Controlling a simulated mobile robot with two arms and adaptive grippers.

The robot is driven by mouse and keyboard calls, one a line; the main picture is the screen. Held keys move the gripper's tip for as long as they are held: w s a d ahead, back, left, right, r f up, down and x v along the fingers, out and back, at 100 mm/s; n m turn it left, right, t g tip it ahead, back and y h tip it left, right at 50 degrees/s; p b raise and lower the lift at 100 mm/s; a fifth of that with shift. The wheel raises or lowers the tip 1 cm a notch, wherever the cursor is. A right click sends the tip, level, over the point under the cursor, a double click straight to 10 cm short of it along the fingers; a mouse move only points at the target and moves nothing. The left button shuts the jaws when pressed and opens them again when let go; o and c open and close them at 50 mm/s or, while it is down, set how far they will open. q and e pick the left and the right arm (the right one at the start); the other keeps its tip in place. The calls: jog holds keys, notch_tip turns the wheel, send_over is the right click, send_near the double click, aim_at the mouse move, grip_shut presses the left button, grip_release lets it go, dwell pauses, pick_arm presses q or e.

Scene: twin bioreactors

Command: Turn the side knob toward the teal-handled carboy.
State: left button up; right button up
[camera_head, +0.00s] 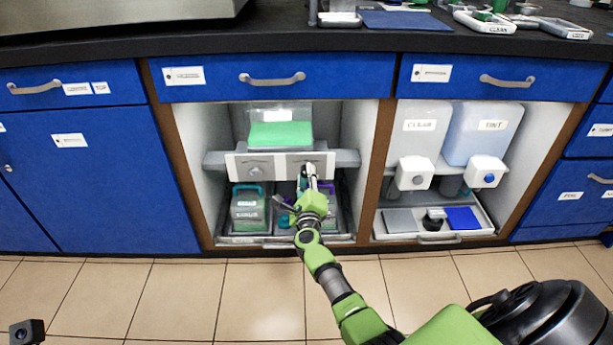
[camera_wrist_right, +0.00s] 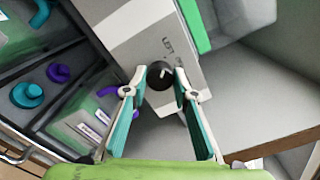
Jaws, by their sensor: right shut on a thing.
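The side knob (camera_wrist_right: 160,76) is dark and round with a pale pointer mark, on the white panel (camera_head: 236,172) in the left open cabinet. My right gripper (camera_head: 309,172) reaches the right part of this panel. In the wrist view its two fingertips (camera_wrist_right: 161,78) close on either side of the knob. In the head view the gripper hides the knob. The teal-handled carboy (camera_head: 246,212) stands below the panel at left. A purple-handled carboy (camera_wrist_right: 88,122) stands below at right, partly hidden by my arm in the head view. My left gripper is out of view.
A clear tank with green contents (camera_head: 280,134) sits above the panel. The right cabinet holds two tanks, one clear (camera_head: 420,122) and one bluish (camera_head: 482,135), above a tray (camera_head: 393,236). Blue drawers and doors (camera_head: 98,187) frame the cabinets. The tiled floor is open in front.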

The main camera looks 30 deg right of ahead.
jog(key=shift+f, duration=0.1)
jog(key=o, duration=1.1)
jog(key=shift+s+a, duration=0.1)
jog(key=v, duration=1.2)
